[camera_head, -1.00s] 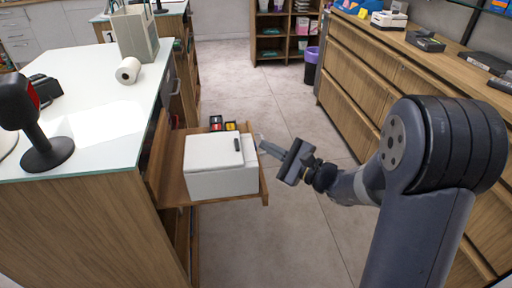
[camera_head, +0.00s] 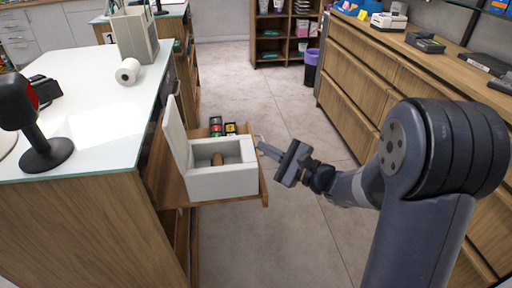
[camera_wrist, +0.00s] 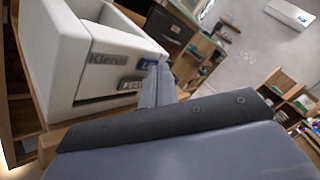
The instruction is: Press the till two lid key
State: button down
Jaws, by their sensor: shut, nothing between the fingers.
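The white till (camera_head: 222,184) stands on a pulled-out wooden shelf, its lid (camera_head: 177,135) raised on the left side. My gripper (camera_head: 262,147) is shut and empty at the till's right side. In the wrist view its fingertips (camera_wrist: 156,72) are beside the keys and partly cover them; I cannot tell whether they touch.
Several small dark boxes (camera_head: 222,125) lie on the shelf behind the till. A glass-topped counter (camera_head: 100,112) with a paper roll (camera_head: 128,71) is on the left. Wooden drawers (camera_head: 375,75) line the right. The aisle floor (camera_head: 255,85) is clear.

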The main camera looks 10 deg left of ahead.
jog(key=shift+d, duration=0.1)
jog(key=shift+w+d, duration=0.2)
jog(key=shift+d, duration=0.45)
jog(key=shift+d, duration=0.1)
jog(key=d, duration=0.2)
jog(key=w+d+b, duration=0.1)
jog(key=d, duration=0.1)
jog(key=shift+w+d, duration=0.2)
jog(key=shift+d, duration=0.1)
dwell(0.6)
jog(key=a+p, duration=0.1)
jog(key=p, duration=0.2)
jog(key=shift+s+a+r, duration=0.2)
